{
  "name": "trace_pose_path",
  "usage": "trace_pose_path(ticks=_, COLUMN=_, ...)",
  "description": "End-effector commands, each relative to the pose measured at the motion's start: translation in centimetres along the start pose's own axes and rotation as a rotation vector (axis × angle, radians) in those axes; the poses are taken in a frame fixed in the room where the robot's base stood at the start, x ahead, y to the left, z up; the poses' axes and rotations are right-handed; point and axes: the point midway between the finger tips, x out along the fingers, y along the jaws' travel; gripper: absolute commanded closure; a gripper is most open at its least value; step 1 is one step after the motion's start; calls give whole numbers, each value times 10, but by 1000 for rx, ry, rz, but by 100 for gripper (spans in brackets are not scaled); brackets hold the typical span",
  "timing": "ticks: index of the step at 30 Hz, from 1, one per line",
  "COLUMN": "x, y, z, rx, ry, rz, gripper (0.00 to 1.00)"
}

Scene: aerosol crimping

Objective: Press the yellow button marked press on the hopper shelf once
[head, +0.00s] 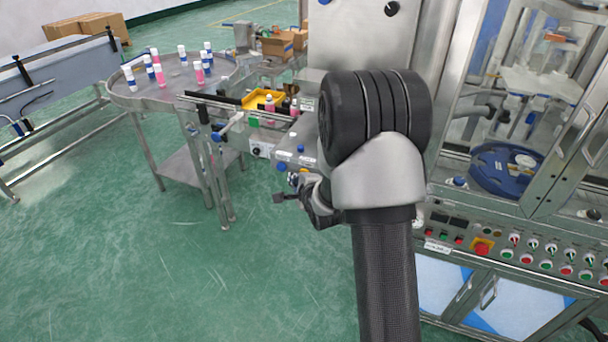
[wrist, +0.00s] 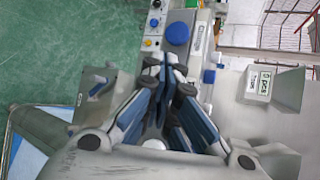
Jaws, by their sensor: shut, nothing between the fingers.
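My gripper (head: 284,195) is low beside the hopper shelf in the head view, partly behind my own arm. In the wrist view my gripper (wrist: 168,68) is shut and empty, its fingertips close together just below a panel. I cannot tell which spot is the yellow press button, and no label is readable. The fingertips look apart from the spots.
A round steel table (head: 125,97) with several pink and white bottles stands at the left. A yellow tray (head: 254,102) sits by the conveyor. A machine with a control panel (head: 465,240) is at the right. The green floor (head: 130,260) is clear in front.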

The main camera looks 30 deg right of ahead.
Motion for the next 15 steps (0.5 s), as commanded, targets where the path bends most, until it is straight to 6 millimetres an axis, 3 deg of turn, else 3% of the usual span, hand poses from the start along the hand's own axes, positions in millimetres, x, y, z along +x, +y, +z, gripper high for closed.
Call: trace_pose_path(ticks=15, x=5, y=-3, z=-3, rx=0, ry=0, rz=0, gripper=100)
